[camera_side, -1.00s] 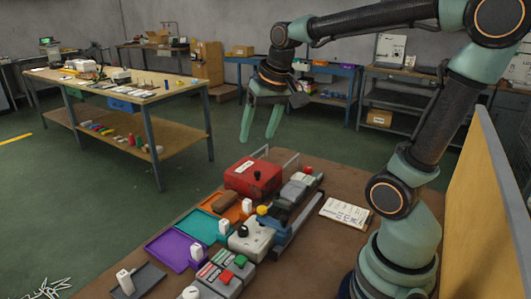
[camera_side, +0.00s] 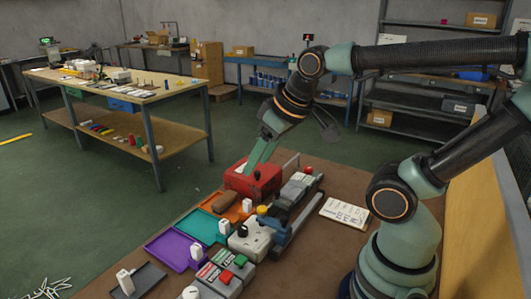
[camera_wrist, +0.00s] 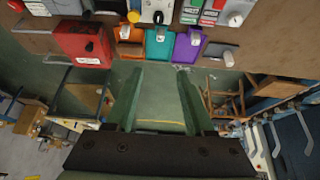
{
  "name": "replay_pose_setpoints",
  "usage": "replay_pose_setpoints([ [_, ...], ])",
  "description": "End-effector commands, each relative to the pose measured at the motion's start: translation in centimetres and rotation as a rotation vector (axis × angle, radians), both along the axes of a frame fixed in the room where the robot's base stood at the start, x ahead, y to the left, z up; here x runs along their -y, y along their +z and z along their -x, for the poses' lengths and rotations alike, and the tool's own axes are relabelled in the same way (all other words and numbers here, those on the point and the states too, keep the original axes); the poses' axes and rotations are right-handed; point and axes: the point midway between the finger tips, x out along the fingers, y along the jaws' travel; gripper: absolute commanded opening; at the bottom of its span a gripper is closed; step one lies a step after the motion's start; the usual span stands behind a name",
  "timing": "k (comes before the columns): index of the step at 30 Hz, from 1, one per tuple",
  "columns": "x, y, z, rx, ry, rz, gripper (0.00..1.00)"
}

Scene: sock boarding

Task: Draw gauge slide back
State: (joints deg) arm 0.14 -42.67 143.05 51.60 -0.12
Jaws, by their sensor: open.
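No part is clearly marked as the gauge slide. A long grey-blue rail (camera_side: 295,225) runs beside a grey unit (camera_side: 296,187) with a red knob on the right side of the bench, and I cannot tell whether either is the slide. My gripper (camera_side: 252,167) appears in front of or above the back of the red box (camera_side: 250,184) in the side view, pointing down and left. In the wrist view my gripper (camera_wrist: 160,72) has its two green fingers spread, with nothing between them. Contact with the red box cannot be told.
Orange (camera_side: 224,208), teal (camera_side: 201,227) and purple (camera_side: 170,251) trays line the brown bench's left edge. A white box (camera_side: 252,243) with a black knob sits beside them. A printed card (camera_side: 346,213) lies right of the rail. A wooden panel (camera_side: 480,210) stands at far right.

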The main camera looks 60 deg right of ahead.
Motion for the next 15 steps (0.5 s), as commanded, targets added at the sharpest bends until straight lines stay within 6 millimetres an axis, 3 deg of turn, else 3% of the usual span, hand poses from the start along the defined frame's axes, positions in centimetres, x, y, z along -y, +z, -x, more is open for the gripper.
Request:
replay_pose_setpoints([
  [5, 1.7, -0.1, -1.2, -0.059, -0.033, 0.011, 0.54],
  [15, 9.9, -2.6, -5.3, -0.283, -0.139, 0.011, 0.54],
])
